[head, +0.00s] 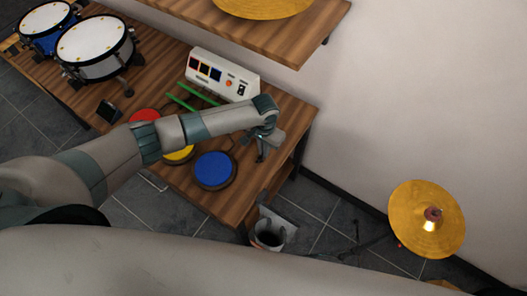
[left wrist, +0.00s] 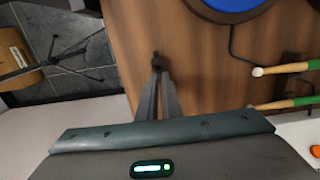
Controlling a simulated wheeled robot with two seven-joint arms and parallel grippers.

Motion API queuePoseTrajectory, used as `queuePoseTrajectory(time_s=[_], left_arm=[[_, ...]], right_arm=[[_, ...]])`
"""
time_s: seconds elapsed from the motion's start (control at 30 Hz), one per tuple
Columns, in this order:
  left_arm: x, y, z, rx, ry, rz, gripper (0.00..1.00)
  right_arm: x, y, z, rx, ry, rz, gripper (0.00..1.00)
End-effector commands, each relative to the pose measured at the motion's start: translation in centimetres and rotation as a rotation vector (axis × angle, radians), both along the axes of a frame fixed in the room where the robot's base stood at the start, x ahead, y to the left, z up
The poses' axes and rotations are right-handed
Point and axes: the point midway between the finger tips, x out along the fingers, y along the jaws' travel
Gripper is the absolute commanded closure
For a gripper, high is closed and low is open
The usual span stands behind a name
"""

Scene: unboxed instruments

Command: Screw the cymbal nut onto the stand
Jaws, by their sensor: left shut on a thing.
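The cymbal (head: 427,235) is a gold disc mounted at the right, tilted, with a reddish-brown piece (head: 433,214) at its centre. Its stand (head: 358,243) shows as thin dark legs on the floor; dark tripod legs also show in the left wrist view (left wrist: 62,52). My left gripper (head: 262,155) is over the right end of the wooden table, well left of the cymbal. In the left wrist view its fingers are shut on a small dark piece, seemingly the cymbal nut (left wrist: 155,58). The nut is too small to make out in the head view. My right gripper is not in view.
The wooden table (head: 235,205) holds drums (head: 95,45), a white control box (head: 222,75), green sticks (head: 186,98) and coloured pads, the blue one (head: 214,169) nearest my gripper. A shelf (head: 250,30) overhangs behind. A grey container (head: 272,235) stands near the table's corner.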

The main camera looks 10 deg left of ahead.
Motion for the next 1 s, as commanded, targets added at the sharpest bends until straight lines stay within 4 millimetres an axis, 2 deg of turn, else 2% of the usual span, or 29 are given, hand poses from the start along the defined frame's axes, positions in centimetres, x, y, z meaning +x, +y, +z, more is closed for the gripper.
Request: queuePoseTrajectory(time_s=[0.27,0.7,1.0], left_arm=[[0.1,0.0,3.1,-0.002,-0.003,-0.001,1.00],[-2.2,-8.3,8.1,-0.004,-0.003,-0.004,1.00],[-3.0,-11.0,10.1,-0.001,-0.002,0.000,1.00]], right_arm=[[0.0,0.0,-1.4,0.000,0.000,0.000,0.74],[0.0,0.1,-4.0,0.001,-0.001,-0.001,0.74],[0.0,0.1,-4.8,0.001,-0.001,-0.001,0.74]])
